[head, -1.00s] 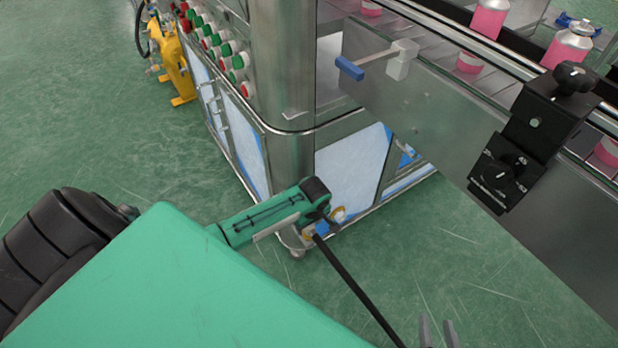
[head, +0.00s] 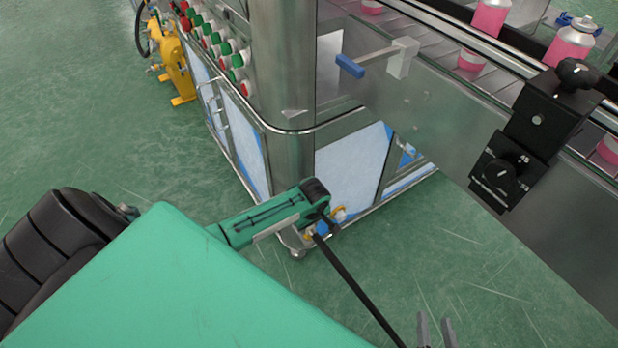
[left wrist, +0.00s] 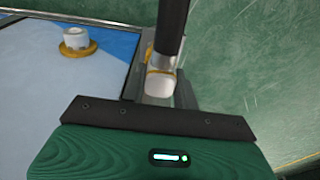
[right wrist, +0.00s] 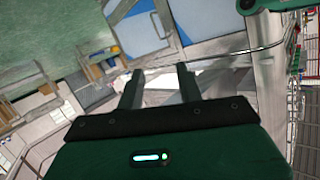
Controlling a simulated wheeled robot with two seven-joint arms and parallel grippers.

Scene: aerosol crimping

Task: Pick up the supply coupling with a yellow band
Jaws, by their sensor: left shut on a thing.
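The supply coupling (left wrist: 160,82) is a white cylinder with a yellow band, on the end of a black hose (left wrist: 171,28). My left gripper (head: 320,222) is shut on it, beside the lower corner of the steel machine. In the left wrist view the coupling sits at my left gripper's fingers (left wrist: 166,92). In the head view the coupling is mostly hidden by the gripper, and the hose (head: 355,285) runs down to the lower right. My right gripper (head: 435,332) is open and empty at the bottom edge; its two fingers stand apart in the right wrist view (right wrist: 158,85).
A white port with a yellow ring (left wrist: 77,44) is on the machine's blue-and-white panel, left of the held coupling. The steel machine (head: 282,70) carries green and red buttons. A conveyor with pink cans (head: 490,18) runs at upper right. The green floor (head: 470,270) is clear.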

